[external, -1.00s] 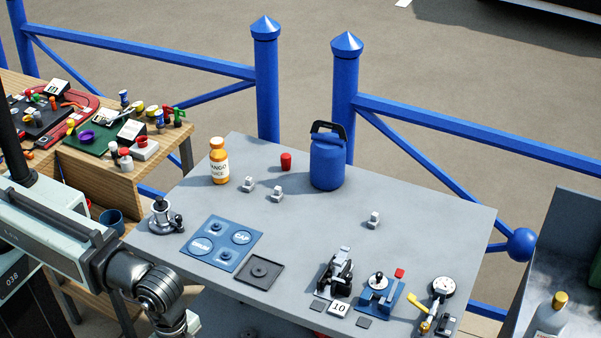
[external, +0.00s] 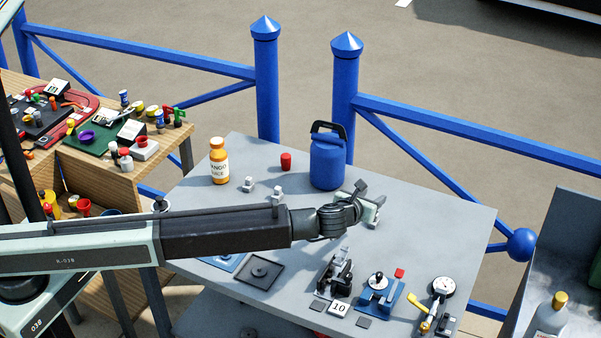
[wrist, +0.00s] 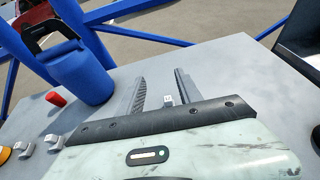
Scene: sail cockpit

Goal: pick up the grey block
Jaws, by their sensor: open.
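Several small grey blocks are on the grey table. Two stand at the back left, one grey block (external: 248,185) and another grey block (external: 277,194); they also show at the lower left of the wrist view. A third grey block (wrist: 168,100) shows between the two fingers of my gripper (wrist: 160,78) in the wrist view, low near the palm edge. My gripper is open, with a gap on both sides of that block. In the external view my gripper (external: 370,208) is over the table's right half and largely hides this block.
A blue jug (external: 327,162) with a black handle stands just left of my gripper. A red cup (external: 286,161) and an orange juice bottle (external: 219,162) are farther left. Small devices (external: 378,292) line the front edge.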

